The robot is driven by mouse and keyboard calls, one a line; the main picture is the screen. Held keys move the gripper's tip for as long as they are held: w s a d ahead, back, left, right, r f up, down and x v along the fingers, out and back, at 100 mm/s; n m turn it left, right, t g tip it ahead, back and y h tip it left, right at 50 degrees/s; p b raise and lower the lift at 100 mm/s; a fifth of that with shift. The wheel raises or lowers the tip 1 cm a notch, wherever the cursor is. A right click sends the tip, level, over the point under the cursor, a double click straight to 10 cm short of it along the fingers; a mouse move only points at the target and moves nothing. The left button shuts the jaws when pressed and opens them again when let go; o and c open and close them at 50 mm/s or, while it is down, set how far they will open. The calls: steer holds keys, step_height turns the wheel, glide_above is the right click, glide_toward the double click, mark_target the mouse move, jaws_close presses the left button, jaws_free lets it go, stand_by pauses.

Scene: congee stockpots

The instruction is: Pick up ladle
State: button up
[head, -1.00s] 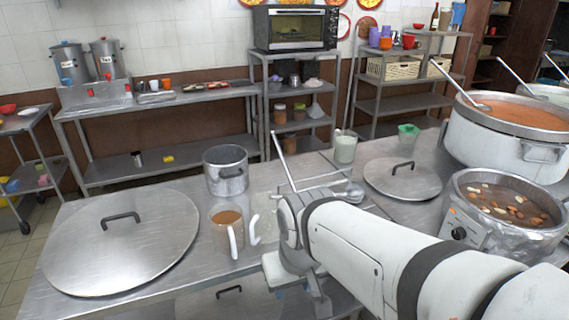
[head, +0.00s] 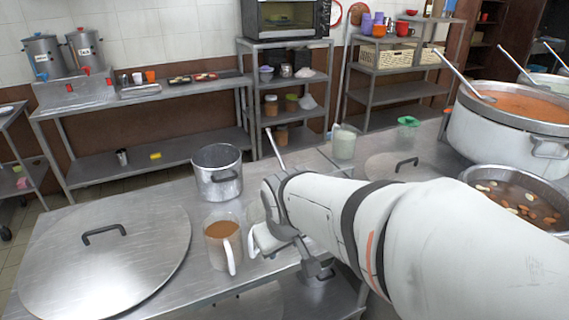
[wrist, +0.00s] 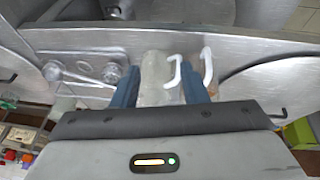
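A thin metal ladle handle (head: 276,150) sticks up behind my arm in the head view; my arm hides the rest. In the wrist view, a shiny metal piece with a thin rod (wrist: 85,80), which looks like a ladle, lies left of my fingers on the steel table. My gripper (wrist: 160,90) is open, with two blue fingers apart. A pale jug-like thing (wrist: 153,75) shows between them; I cannot tell whether they touch it. Another ladle (head: 470,80) leans in the large pot of red soup (head: 530,108).
A jug of brown liquid (head: 222,240) and a steel pot (head: 216,175) stand left of my arm. A big round lid (head: 90,250) covers the left of the table. Another lid (head: 400,166) and a brown stew pot (head: 515,200) are at right.

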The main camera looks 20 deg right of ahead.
steer(key=w+d+f+n+t+b, duration=0.1)
steer(key=w+d+f+n+t, duration=0.3)
steer(key=w+d+n, duration=0.45)
steer(key=w+d+f+n+t+b, duration=0.1)
steer(key=w+d+f+n+t, duration=0.3)
steer(key=w, duration=0.8)
steer(key=w+f+n+y, duration=0.1)
steer(key=w+f+y, duration=0.1)
steer(key=w+f+n+t+y, duration=0.1)
steer(key=w+f+n+y, duration=0.1)
steer(key=w+f, duration=0.1)
steer(key=w+f+n+t+y+p, duration=0.1)
steer(key=w+f, duration=0.1)
steer(key=shift+w+a+f+n+y, duration=0.1)
steer(key=shift+w+f+n+y, duration=0.25)
steer(key=shift+f+y, duration=0.05)
steer(key=shift+c, duration=0.4)
jaws_close()
